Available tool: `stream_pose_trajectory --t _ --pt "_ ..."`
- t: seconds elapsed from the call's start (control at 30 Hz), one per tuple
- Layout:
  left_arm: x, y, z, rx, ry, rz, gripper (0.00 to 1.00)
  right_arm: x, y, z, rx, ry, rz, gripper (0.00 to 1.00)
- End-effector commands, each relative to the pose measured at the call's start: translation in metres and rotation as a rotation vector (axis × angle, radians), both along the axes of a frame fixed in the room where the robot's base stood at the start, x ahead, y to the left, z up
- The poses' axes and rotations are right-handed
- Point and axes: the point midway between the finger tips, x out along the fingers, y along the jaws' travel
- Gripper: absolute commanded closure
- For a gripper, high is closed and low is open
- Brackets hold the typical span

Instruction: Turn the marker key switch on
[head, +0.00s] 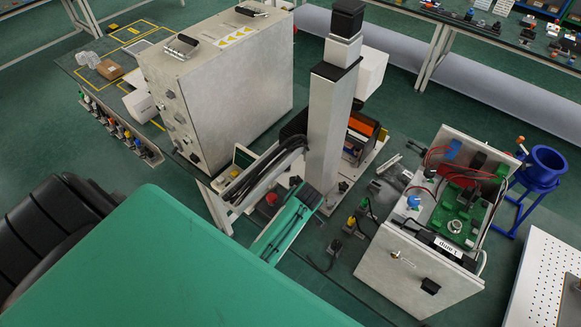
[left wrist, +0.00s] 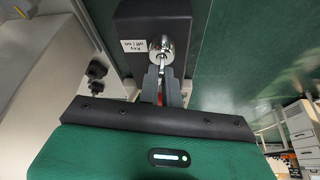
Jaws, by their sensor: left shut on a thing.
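The key switch (left wrist: 161,46) is a round silver lock on a black box (left wrist: 125,22) in the left wrist view. A white label (left wrist: 133,46) on the box reads "key off | on", turned sideways. A silver key (left wrist: 162,63) stands out of the lock. My left gripper (left wrist: 162,72) is shut on the key, with one grey finger on each side. The fingers hide part of the key, and I cannot tell which position it points to. In the head view I cannot make out the switch or the gripper; a large green cover fills the lower left. My right gripper is not in view.
A pale metal cabinet (head: 217,85) stands left of the tall column (head: 328,120) in the head view. An open control box (head: 420,260) with wiring stands at right, before a blue stand (head: 541,170). In the left wrist view, black knobs (left wrist: 97,69) sit on a pale panel at left.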

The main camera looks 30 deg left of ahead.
Motion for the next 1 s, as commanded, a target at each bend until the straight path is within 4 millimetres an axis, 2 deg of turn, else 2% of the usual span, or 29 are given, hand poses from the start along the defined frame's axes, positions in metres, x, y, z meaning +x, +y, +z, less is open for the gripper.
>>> stream_pose_trajectory --t 0.6,1.0 --pt "-0.0033 0.0044 0.0 0.004 0.001 -0.561 1.0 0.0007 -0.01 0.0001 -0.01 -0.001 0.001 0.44" --pt "-0.0035 0.0047 0.0001 0.003 0.001 -0.782 1.0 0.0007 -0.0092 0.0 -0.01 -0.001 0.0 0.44"
